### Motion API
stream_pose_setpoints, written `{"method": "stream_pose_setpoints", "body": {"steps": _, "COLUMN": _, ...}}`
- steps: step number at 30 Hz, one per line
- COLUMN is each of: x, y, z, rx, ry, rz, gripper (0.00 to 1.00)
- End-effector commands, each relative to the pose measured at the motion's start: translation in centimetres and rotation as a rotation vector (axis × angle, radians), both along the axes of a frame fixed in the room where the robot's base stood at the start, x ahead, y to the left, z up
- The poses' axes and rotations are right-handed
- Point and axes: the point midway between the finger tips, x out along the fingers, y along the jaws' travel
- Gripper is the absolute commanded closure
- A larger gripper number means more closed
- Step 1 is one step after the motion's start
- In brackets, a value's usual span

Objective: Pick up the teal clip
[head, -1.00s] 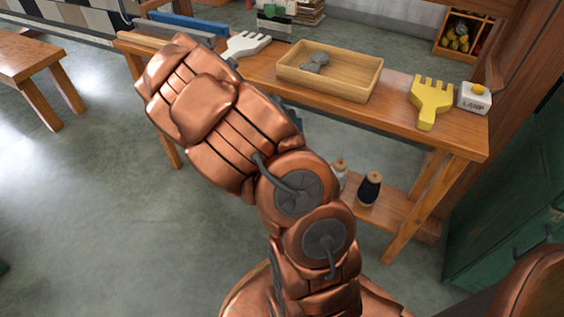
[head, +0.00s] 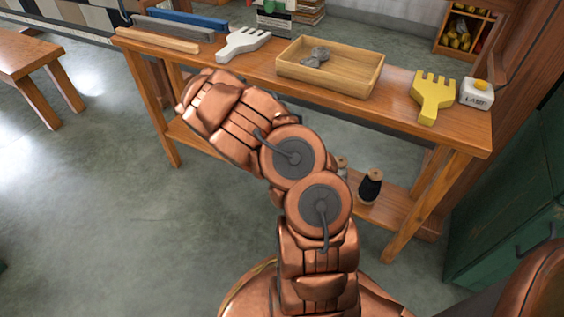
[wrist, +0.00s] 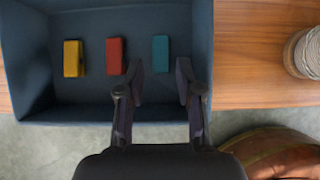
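The teal clip (wrist: 160,54) lies in a dark blue tray (wrist: 105,112) in the wrist view, at the right end of a row of clips. A red clip (wrist: 115,56) and a yellow clip (wrist: 73,58) lie to its left. My gripper (wrist: 161,77) is open and empty, and its fingers flank the column of the picture where the teal clip lies. The clip shows just beyond the gap, not held. How high the fingers are above it is hard to tell. In the head view, my arm hides the gripper and the tray.
In the wrist view, a pale spool (wrist: 304,52) stands on wood right of the tray. The head view shows the wooden bench (head: 372,105), with a shallow wooden box (head: 350,83), a white fork-shaped piece (head: 243,42) and a yellow one (head: 432,97). A dark spool (head: 370,188) stands on the lower shelf.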

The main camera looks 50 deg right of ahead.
Motion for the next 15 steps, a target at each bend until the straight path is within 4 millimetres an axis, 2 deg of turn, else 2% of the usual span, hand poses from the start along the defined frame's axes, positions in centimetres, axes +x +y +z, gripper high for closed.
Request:
{"method": "stream_pose_setpoints", "body": {"steps": 1, "x": 0.0, "y": -0.5, "z": -1.1, "rx": 0.001, "ry": 0.000, "rz": -0.003, "gripper": 0.65}}
{"method": "stream_pose_setpoints", "body": {"steps": 6, "x": 0.5, "y": -1.6, "z": -2.8, "rx": 0.000, "ry": -0.001, "rz": 0.000, "gripper": 0.65}}
{"method": "stream_pose_setpoints", "body": {"steps": 15, "x": 0.6, "y": -2.2, "z": -3.4, "rx": 0.000, "ry": 0.000, "rz": -0.001, "gripper": 0.65}}
